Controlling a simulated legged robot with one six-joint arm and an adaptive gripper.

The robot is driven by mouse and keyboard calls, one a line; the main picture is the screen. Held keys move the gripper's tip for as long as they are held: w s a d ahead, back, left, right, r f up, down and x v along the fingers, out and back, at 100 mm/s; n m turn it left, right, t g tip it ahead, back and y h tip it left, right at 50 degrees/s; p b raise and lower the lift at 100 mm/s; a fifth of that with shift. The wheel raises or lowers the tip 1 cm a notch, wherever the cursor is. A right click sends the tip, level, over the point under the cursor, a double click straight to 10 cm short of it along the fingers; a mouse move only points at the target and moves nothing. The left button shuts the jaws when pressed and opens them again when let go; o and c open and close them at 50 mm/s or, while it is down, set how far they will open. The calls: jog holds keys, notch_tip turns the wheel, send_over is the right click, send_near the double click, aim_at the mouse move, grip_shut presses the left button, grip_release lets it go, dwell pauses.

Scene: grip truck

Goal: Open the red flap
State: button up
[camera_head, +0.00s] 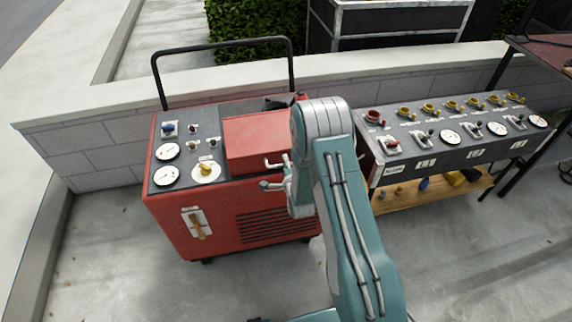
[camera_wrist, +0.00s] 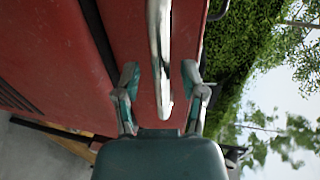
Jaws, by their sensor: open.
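The red flap (camera_head: 255,138) is a raised red lid on top of the red machine cart, and it looks closed. My gripper (camera_head: 266,174) is at its front side, with its fingers pointing left. In the wrist view the flap (camera_wrist: 128,35) fills the middle. A pale metal handle (camera_wrist: 160,55) stands out from it and reaches between the two open fingers of my gripper (camera_wrist: 160,82). The fingers are apart on both sides of the handle, with gaps visible. My arm hides the right part of the flap and the handle in the head view.
The red cart (camera_head: 180,232) has gauges and knobs left of the flap and a black push bar (camera_head: 222,42) behind. A grey control panel (camera_head: 455,130) on a stand is close on the right. A low wall (camera_head: 100,150) runs behind. Concrete floor in front is clear.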

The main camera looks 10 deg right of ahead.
grip_shut()
